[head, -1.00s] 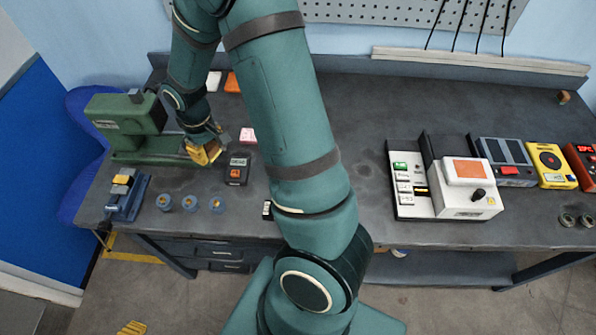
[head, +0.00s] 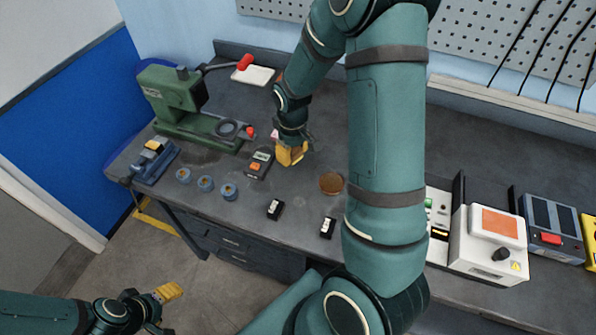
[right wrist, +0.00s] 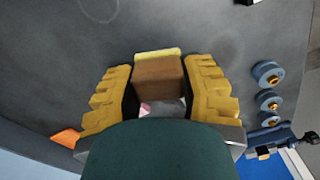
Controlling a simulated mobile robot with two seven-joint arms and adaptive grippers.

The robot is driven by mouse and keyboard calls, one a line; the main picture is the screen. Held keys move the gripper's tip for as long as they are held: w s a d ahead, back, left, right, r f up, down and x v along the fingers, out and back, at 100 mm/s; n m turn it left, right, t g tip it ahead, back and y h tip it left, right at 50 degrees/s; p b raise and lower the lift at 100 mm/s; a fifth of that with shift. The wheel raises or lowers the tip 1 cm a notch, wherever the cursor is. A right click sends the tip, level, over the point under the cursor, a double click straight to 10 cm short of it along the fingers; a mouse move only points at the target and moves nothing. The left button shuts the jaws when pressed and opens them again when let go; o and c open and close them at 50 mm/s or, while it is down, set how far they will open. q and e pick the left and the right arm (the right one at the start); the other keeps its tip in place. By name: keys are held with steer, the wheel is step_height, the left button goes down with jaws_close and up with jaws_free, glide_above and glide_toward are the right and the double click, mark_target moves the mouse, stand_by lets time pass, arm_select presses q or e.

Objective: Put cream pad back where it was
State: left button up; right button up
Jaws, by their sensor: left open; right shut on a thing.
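My right gripper (head: 290,153) is low over the bench, just right of the small dark meter (head: 260,163). In the right wrist view my right gripper (right wrist: 160,90) is shut on a brown block with a pale yellow edge, which I take for the cream pad (right wrist: 157,53). In the head view the fingers hide it. A pink piece (head: 274,133) shows partly behind that gripper. My left gripper (head: 168,292) is open, low at the lower left, in front of the bench and away from it.
The green press (head: 185,105) with a red-knobbed lever stands at the left, a white slab (head: 257,76) behind it. Several blue spools (head: 206,184) line the front edge. A brown disc (head: 331,184) lies right of my right gripper. A white device (head: 488,240) stands at the right.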

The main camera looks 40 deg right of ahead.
mark_target(293, 174)
step_height(293, 174, down, 3)
steer(key=shift+w+r, duration=0.1)
steer(key=shift+f+b, duration=0.3)
steer(key=shift+f, duration=1.9)
steer(key=o, duration=1)
steer(key=shift+f, duration=0.1)
steer(key=shift+c, duration=0.2)
